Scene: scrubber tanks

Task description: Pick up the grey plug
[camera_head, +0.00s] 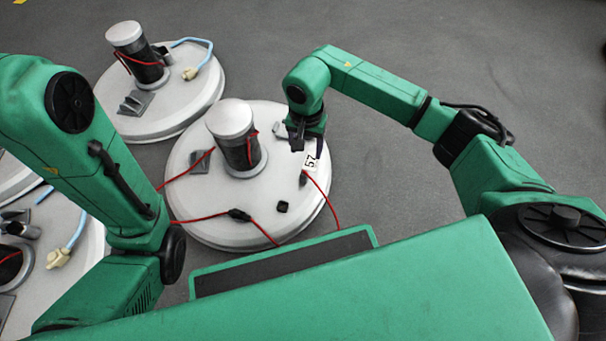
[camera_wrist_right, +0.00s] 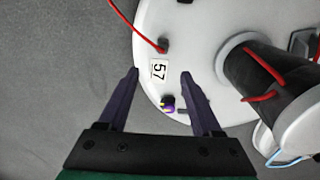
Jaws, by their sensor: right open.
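The middle tank lid (camera_head: 205,215) is a round white disc with a black post (camera_head: 238,150) capped in white. No piece is plainly a grey plug. A small dark grey plug-like end (camera_head: 303,178) of a red cord sits near the lid's right edge, beside the label 57 (camera_head: 311,160). The same end shows in the right wrist view (camera_wrist_right: 163,45), beyond my fingertips. My right gripper (camera_head: 299,148) is open over the lid's right side. In the wrist view its two fingers (camera_wrist_right: 159,74) stand apart on either side of the label, with nothing held. My left gripper is out of view.
A small black block (camera_head: 282,207) and a dark inline connector (camera_head: 238,214) lie on the near part of the lid. A purple and yellow piece (camera_wrist_right: 167,103) shows between my fingers. Another tank (camera_head: 190,110) stands behind left. Grey floor (camera_head: 400,190) is clear at right.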

